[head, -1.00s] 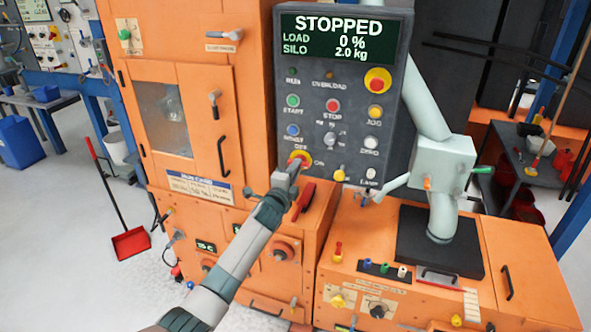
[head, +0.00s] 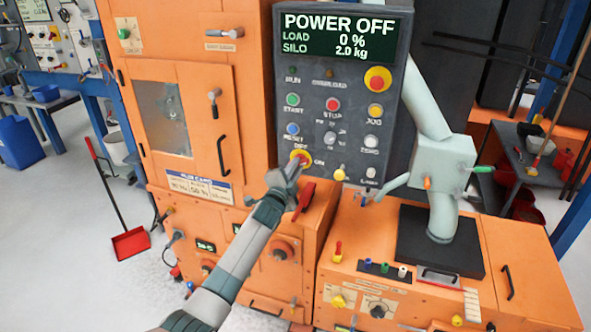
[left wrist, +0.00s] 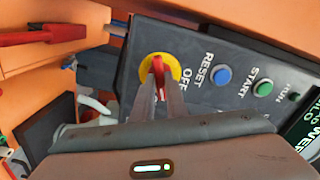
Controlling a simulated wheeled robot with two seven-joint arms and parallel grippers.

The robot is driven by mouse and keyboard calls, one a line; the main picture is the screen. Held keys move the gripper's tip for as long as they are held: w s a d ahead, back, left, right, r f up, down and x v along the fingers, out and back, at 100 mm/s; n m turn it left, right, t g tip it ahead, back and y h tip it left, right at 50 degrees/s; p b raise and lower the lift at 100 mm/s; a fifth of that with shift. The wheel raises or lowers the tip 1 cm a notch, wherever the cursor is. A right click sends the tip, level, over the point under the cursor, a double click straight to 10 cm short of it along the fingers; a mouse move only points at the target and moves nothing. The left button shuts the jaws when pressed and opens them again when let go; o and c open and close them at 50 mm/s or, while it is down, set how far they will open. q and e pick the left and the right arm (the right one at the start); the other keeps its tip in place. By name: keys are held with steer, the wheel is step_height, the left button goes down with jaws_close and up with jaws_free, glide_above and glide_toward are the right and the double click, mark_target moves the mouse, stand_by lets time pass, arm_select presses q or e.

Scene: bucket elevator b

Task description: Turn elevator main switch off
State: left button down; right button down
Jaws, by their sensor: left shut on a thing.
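The main switch (head: 301,158) is a red handle on a yellow disc, low on the left of the dark control panel (head: 347,190). OFF and ON are lettered around it. The panel's display (head: 338,38) reads POWER OFF, LOAD 0 %, SILO 2.0 kg. My left gripper (head: 294,168) is at the switch. In the left wrist view the red switch handle (left wrist: 158,66) stands between the fingertips of my left gripper (left wrist: 160,88), which is shut on it. The fingers cover part of the yellow disc. My right gripper is not in view.
START (head: 292,99), STOP (head: 333,104) and RESET (head: 292,129) buttons sit above the switch. A red-handled lever (head: 305,197) is close below. The orange cabinet (head: 215,60) stands left, and a pale jointed column (head: 442,165) stands right.

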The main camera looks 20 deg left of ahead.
arm_select(q)
steer(key=shift+f+n+b, duration=0.1)
steer(key=shift+n+b, duration=0.25)
steer(key=shift+n, duration=6.35)
steer(key=c, duration=1.8)
jaws_free()
steer(key=shift+o, duration=0.2)
steer(key=shift+s, duration=0.1)
steer(key=s+b, duration=0.3)
steer(key=s, duration=1.4)
steer(key=shift+s+a+b, duration=0.15)
steer(key=shift+a+b, duration=0.15)
steer(key=shift+b, duration=0.05)
